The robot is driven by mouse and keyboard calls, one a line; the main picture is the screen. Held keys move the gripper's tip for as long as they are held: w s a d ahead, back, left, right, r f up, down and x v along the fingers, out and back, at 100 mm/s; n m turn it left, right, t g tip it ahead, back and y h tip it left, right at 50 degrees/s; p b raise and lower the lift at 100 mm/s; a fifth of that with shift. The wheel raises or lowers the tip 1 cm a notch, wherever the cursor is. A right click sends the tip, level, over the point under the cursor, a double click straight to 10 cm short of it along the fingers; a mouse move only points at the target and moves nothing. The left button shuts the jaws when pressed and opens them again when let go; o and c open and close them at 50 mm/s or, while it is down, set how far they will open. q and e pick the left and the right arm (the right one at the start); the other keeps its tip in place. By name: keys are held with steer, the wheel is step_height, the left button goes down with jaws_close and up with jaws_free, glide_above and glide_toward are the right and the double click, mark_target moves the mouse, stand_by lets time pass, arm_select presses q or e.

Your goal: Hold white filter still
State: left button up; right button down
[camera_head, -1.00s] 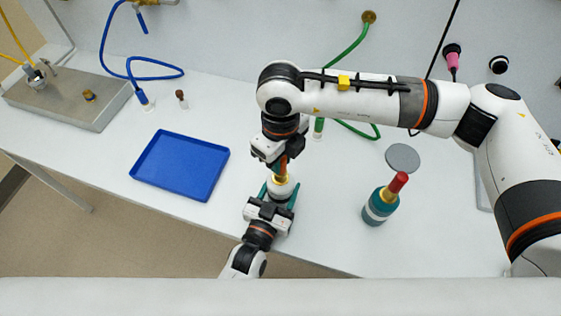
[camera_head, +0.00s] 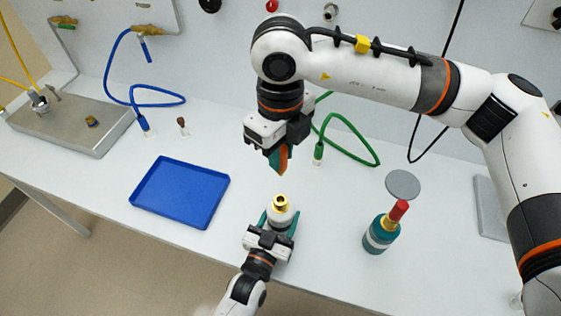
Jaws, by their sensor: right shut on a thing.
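The white filter (camera_head: 283,220) stands upright near the table's front edge, with an open brass fitting on its top. My right gripper (camera_head: 279,166) is above and behind the filter, pointing down and clear of the brass fitting. It is shut on a small orange piece (camera_head: 284,158), mostly hidden between its fingers.
A teal and white bottle with a red top (camera_head: 383,230) stands at the right, by a grey disc (camera_head: 403,184). An empty blue tray (camera_head: 180,221) lies at the left. A green hose (camera_head: 352,128) and a blue hose (camera_head: 125,66) lie at the back.

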steer(key=shift+r, duration=2.8)
arm_select(q)
steer(key=o, duration=1.2)
